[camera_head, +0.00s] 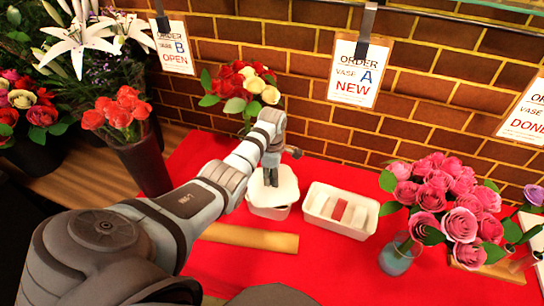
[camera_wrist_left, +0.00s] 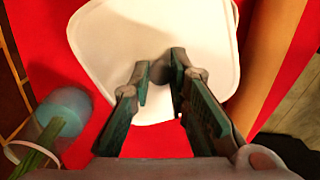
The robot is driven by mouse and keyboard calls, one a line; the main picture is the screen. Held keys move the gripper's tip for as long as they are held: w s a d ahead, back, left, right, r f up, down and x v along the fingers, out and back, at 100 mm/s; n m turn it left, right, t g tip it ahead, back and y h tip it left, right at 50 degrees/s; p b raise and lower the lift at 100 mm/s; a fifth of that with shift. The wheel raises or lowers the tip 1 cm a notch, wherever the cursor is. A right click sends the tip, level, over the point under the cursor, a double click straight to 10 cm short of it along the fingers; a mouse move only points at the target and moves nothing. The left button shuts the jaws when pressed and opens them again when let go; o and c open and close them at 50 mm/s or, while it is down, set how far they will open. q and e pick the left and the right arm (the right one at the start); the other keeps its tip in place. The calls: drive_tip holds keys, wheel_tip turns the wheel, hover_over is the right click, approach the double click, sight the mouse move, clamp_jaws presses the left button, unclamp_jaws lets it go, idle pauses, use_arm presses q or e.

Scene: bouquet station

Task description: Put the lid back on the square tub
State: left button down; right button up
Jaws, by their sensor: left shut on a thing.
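The white lid (camera_head: 285,186) is over the white square tub (camera_head: 271,212) on the red cloth. My left gripper (camera_head: 271,180) points down at the lid's middle and is shut on its small grey knob. In the left wrist view the lid (camera_wrist_left: 150,35) shows with rounded corners, and the fingers (camera_wrist_left: 165,75) hold the knob from both sides. The lid hides the tub's opening. I cannot tell if the lid rests fully on the rim. My right gripper is not in view.
An open white divided tray (camera_head: 318,221) stands right of the tub. A brown paper roll (camera_head: 250,238) lies in front. A glass vase with pink roses (camera_head: 398,256) stands at the right. Red and white roses (camera_head: 240,85) are behind the tub. Red cloth is bare between these.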

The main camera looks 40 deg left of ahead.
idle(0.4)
use_arm(q)
drive_tip(key=shift+f+p, duration=0.15)
drive_tip(key=shift+p, duration=0.2)
idle(0.8)
idle(0.4)
drive_tip(key=c, duration=1.4)
unclamp_jaws()
drive_tip(key=shift+c, duration=0.2)
drive_tip(key=shift+o, duration=0.5)
drive_tip(key=o, duration=0.4)
